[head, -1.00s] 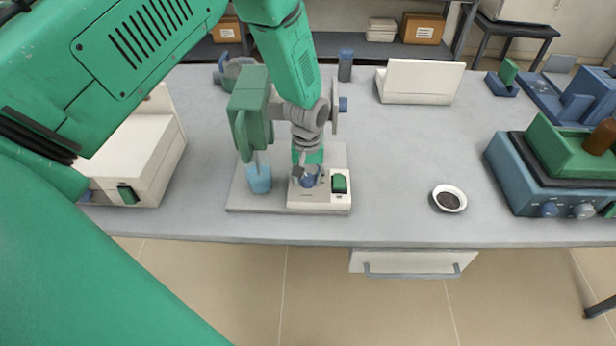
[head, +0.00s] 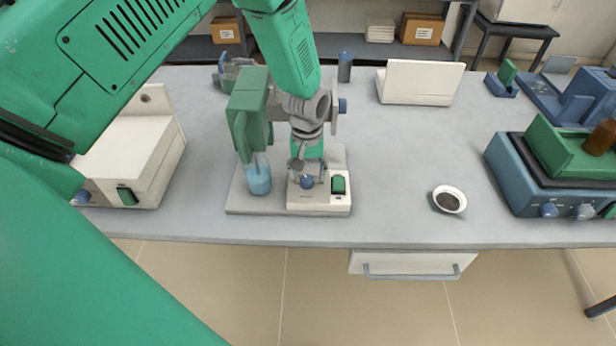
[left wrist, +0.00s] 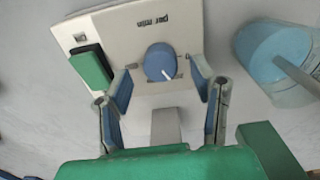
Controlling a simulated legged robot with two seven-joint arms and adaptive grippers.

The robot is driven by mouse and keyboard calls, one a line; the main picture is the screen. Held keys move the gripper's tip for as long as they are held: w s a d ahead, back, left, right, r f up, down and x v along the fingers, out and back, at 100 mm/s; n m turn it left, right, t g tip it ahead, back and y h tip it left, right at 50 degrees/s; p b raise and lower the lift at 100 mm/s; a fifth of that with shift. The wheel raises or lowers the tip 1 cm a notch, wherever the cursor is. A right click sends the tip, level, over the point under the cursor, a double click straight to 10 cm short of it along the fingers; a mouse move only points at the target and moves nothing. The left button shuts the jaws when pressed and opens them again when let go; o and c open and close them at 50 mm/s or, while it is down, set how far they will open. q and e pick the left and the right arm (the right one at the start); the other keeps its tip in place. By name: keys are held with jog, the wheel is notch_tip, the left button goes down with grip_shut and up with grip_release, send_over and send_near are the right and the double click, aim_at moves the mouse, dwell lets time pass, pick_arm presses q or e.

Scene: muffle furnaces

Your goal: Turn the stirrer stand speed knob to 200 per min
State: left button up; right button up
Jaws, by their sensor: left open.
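The stirrer stand (head: 252,201) stands at the front of the bench, with a cream control box (head: 320,200) on its base. The blue speed knob (head: 307,182) is on the box; in the left wrist view the knob (left wrist: 160,62) has a white pointer line toward the lower right. The words "per min" are printed beside it; no dial numbers are readable. My left gripper (head: 308,172) points down over the box. In the left wrist view its open fingers (left wrist: 163,82) are on either side of the knob, with gaps. My right gripper is not in view.
A green rocker switch (head: 338,185) is right of the knob. A beaker of blue liquid (head: 258,180) with the stirrer shaft is left of it, close to my left gripper. A small white dish (head: 449,199) stands to the right, with clear bench between.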

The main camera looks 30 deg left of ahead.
aim_at(307, 178)
pick_arm(q)
notch_tip(307, 178, up, 10)
jog(key=shift+f, duration=0.15)
dwell(0.4)
jog(key=s+f+m, duration=0.1)
jog(key=s+f, duration=0.3)
jog(key=s+d+f, duration=0.1)
jog(key=s+f, duration=0.3)
jog(key=s, duration=0.1)
jog(key=s+f+m, duration=0.1)
jog(key=s+f, duration=0.3)
jog(key=f, duration=0.1)
jog(key=shift+s+d+m, duration=0.25)
jog(key=shift+m, duration=0.05)
jog(key=s+f+m, duration=0.3)
jog(key=s+m, duration=0.1)
jog(key=s, duration=1.6)
jog(key=w+d+f+b, duration=0.2)
jog(key=w+f+b, duration=0.1)
jog(key=f+b, duration=0.7)
jog(key=shift+w+f+m+t, duration=0.15)
jog(key=shift+f+m+t, duration=0.05)
jog(key=shift+m+t, duration=0.1)
